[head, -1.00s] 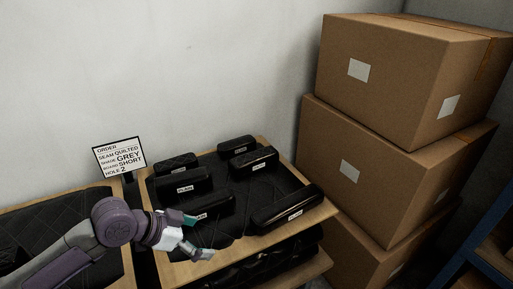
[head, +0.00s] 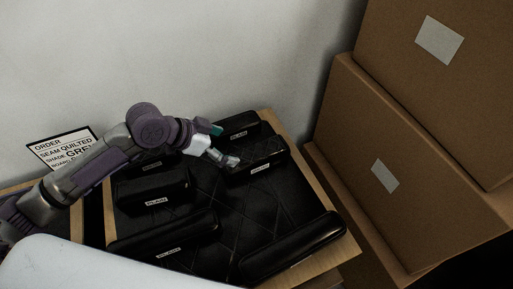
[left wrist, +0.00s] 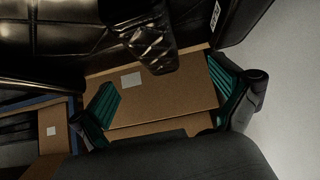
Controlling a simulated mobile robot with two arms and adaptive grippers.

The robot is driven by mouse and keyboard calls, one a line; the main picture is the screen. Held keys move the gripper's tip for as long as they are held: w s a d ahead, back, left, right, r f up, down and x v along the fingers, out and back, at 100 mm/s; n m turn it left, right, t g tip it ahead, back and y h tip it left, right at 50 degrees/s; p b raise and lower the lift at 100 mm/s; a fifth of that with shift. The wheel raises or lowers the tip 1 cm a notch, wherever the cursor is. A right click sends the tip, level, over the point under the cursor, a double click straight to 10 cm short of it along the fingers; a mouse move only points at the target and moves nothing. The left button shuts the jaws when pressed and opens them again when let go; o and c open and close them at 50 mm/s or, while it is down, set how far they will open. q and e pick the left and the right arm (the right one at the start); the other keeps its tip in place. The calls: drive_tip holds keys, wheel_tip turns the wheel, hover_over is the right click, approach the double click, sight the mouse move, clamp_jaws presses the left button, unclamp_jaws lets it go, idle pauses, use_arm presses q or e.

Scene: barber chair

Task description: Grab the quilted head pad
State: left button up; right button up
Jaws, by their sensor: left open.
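A short black head pad with a quilted top (head: 258,156) lies on the black quilted board cover, right of my left gripper (head: 223,144); its label is too small to read. A quilted pad (left wrist: 152,45) shows at the top middle of the left wrist view, in front of the jaws. My left gripper is open, its green-lined fingers (left wrist: 165,98) apart with nothing between them. In the head view its fingertips are close to the pad's left end; I cannot tell whether they touch. My right gripper is not in view.
A plain-labelled pad (head: 238,126) lies just behind. Other pads (head: 150,187) (head: 168,236) and a long pad (head: 295,245) lie nearer. Another pad is partly hidden behind my arm. An order card (head: 58,149) stands left. Cardboard boxes (head: 395,150) stand right.

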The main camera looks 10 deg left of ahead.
sight(254, 156)
use_arm(q)
drive_tip(key=x, duration=0.6)
drive_tip(key=shift+d+f, duration=0.15)
drive_tip(key=x, duration=0.4)
drive_tip(key=shift+s+f, duration=0.2)
drive_tip(key=shift+s, duration=0.15)
drive_tip(key=shift+w+d+f, duration=0.25)
drive_tip(key=shift+d+f, duration=0.05)
drive_tip(key=shift+f, duration=0.15)
drive_tip(key=c, duration=1.2)
drive_tip(key=shift+r, duration=0.1)
drive_tip(key=shift+c, duration=0.6)
drive_tip(key=shift+r, duration=0.1)
